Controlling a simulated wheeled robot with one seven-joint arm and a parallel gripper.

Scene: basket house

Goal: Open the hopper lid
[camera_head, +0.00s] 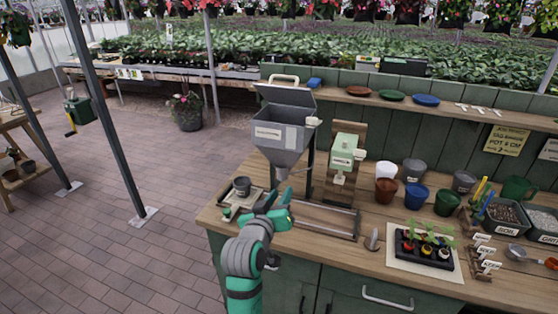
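The hopper (281,136) is a grey metal bin with a funnel bottom and a pale label, on a stand at the left end of the bench. Its dark grey lid (287,99) appears tilted up at the back, with a pale loop handle (284,78) along its upper edge. My gripper (279,196) is low in front of the hopper, below the funnel outlet and well under the lid. Its teal fingers look apart and hold nothing that I can see. The inside of the hopper is not clear.
A green dispenser (343,152) on a wooden board stands right of the hopper. A seedling tray (425,247), coloured pots and soil bins fill the bench's right side.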

